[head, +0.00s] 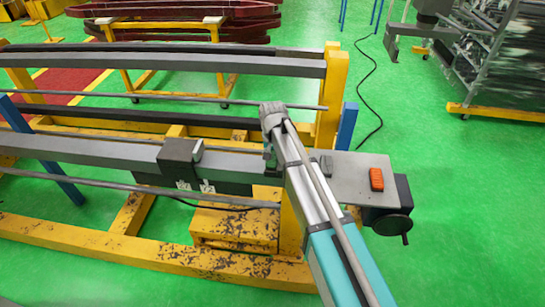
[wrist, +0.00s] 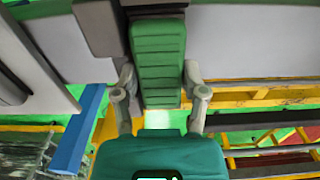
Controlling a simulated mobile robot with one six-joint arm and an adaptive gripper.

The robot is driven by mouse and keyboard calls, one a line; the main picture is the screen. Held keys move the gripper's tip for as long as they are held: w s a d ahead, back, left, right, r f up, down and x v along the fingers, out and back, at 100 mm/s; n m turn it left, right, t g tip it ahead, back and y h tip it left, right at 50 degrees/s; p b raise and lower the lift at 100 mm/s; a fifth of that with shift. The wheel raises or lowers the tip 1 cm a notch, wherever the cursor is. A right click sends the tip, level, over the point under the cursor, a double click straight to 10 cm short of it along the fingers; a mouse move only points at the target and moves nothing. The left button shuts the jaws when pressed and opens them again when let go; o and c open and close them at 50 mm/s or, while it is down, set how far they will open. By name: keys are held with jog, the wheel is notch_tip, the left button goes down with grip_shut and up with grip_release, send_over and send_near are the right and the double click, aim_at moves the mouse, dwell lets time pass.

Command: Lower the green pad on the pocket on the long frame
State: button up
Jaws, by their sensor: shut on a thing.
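The green pad (wrist: 158,50) is a long ribbed block in the wrist view. My gripper (wrist: 158,82) is shut on it, with one finger at each side. The pad's far end lies close to dark grey parts at the top of that view; whether it touches them I cannot tell. In the head view my arm hides most of the gripper and pad. The long frame (head: 80,150) has grey beams on yellow posts and runs across the head view. My gripper is over its right end, beside a grey plate (head: 347,180). I cannot make out the pocket clearly.
An orange ribbed block (head: 376,178) lies on the grey plate, with a black handwheel unit (head: 395,220) at its side. A dark grey block (head: 182,155) sits on the beam to the left. A rack (head: 500,60) stands at the far right. Green floor is clear at right.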

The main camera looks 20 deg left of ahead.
dwell(0.4)
jog(key=o, duration=1.2)
jog(key=shift+o, duration=0.4)
jog(key=shift+r+p, duration=4.5)
jog(key=shift+p, duration=0.05)
jog(key=s+d+m, duration=0.1)
jog(key=s+d, duration=0.2)
jog(key=d, duration=1.2)
jog(key=s+d+m, duration=0.1)
jog(key=s+d, duration=0.2)
jog(key=d, duration=1.3)
jog(key=s+d+m, duration=0.1)
jog(key=s+d, duration=0.3)
jog(key=d, duration=1.2)
